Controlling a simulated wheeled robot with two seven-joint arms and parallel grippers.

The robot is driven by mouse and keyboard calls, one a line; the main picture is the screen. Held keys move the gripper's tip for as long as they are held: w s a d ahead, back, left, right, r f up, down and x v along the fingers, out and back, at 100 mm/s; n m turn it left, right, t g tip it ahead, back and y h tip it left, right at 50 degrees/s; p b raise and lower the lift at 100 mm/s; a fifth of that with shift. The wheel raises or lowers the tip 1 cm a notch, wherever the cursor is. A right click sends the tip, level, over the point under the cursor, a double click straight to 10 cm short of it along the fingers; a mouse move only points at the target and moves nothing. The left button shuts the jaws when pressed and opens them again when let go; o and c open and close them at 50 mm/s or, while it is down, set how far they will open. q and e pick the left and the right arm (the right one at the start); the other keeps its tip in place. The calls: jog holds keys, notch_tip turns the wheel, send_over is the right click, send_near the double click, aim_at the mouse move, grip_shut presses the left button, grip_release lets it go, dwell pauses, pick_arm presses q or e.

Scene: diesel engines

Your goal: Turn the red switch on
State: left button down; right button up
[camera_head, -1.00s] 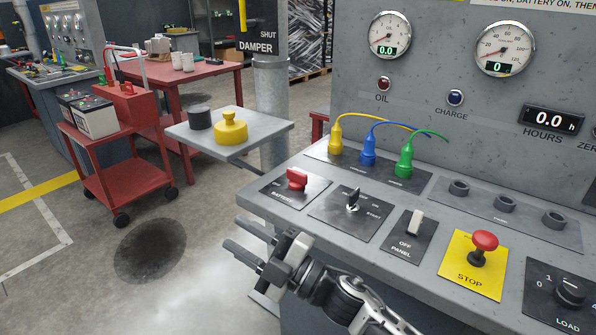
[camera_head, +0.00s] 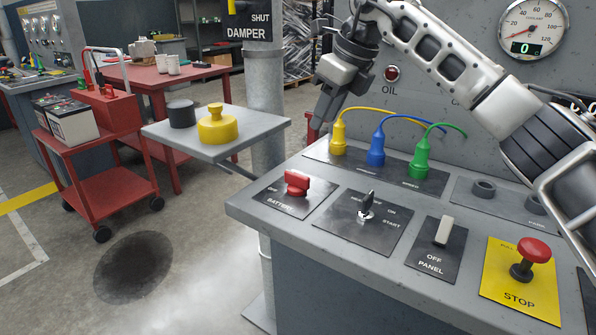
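The red switch (camera_head: 296,183) is a red knob on a black plate marked BATTERY and OFF, at the left end of the sloping grey console. My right gripper (camera_head: 322,112) hangs in the air above and behind the switch, beside the yellow plug, with its fingers pointing down. It is apart from the switch. The fingers overlap from this angle, so their gap is hidden. My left gripper is out of view.
A key switch (camera_head: 366,207), a white panel switch (camera_head: 444,231) and a red stop button (camera_head: 533,250) are to the right. Yellow (camera_head: 338,138), blue (camera_head: 376,150) and green (camera_head: 420,158) plugs stand behind. A grey shelf (camera_head: 185,146) with a yellow weight (camera_head: 217,126) is to the left.

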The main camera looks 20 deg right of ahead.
aim_at(298, 174)
jog(key=x, duration=1.5)
jog(key=shift+s+a, duration=0.1)
jog(key=shift+a, duration=0.1)
grip_shut()
